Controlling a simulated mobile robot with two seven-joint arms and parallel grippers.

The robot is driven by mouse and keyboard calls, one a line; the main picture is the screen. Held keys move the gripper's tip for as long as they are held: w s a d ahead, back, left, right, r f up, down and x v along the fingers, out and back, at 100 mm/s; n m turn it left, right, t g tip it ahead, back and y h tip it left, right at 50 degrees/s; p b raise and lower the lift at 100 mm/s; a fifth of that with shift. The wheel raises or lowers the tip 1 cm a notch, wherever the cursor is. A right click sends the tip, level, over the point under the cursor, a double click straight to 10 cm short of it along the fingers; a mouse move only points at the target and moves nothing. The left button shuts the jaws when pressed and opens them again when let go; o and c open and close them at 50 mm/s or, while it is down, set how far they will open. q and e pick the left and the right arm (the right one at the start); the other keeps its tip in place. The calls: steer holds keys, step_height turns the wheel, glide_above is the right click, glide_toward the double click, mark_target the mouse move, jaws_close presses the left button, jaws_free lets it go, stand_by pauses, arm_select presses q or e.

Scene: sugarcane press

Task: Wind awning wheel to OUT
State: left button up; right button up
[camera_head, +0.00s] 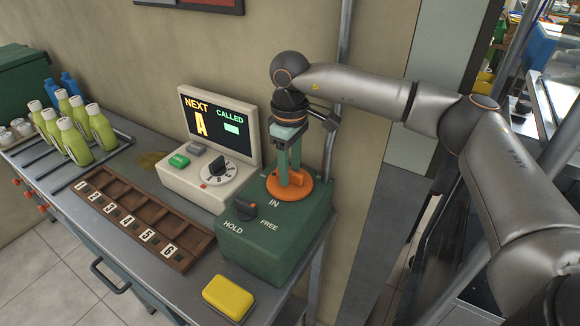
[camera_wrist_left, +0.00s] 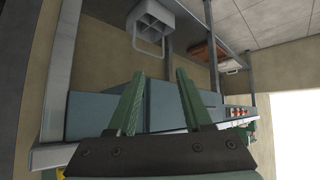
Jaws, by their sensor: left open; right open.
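The orange awning wheel (camera_head: 289,190) sits on top of a green box (camera_head: 275,240) marked IN, HOLD and FREE. A dark knob (camera_head: 244,208) stands on the box between the HOLD and FREE marks. My right gripper (camera_head: 291,177) points down over the wheel, its green fingers open and slightly apart with tips at the wheel's middle. Whether the fingers touch the wheel's grip is hard to tell. An OUT mark is not visible. My left gripper (camera_wrist_left: 160,76) is open and empty in the left wrist view, facing a grey shelf frame, away from the wheel.
A number display console (camera_head: 210,170) stands left of the green box. A numbered wooden tray (camera_head: 150,215), a yellow block (camera_head: 228,297) and several green bottles (camera_head: 75,125) are on the counter. A metal post (camera_head: 338,100) rises close behind the right gripper.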

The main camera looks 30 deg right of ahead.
mark_target(290, 171)
steer(key=shift+r, duration=0.6)
arm_select(q)
step_height(290, 171, up, 8)
steer(key=a+p, duration=0.1)
steer(key=p, duration=0.8)
steer(key=shift+s+a, duration=0.35)
steer(key=shift+s, duration=0.05)
arm_select(e)
step_height(290, 171, up, 11)
steer(key=shift+r, duration=0.15)
arm_select(q)
steer(key=shift+f, duration=0.1)
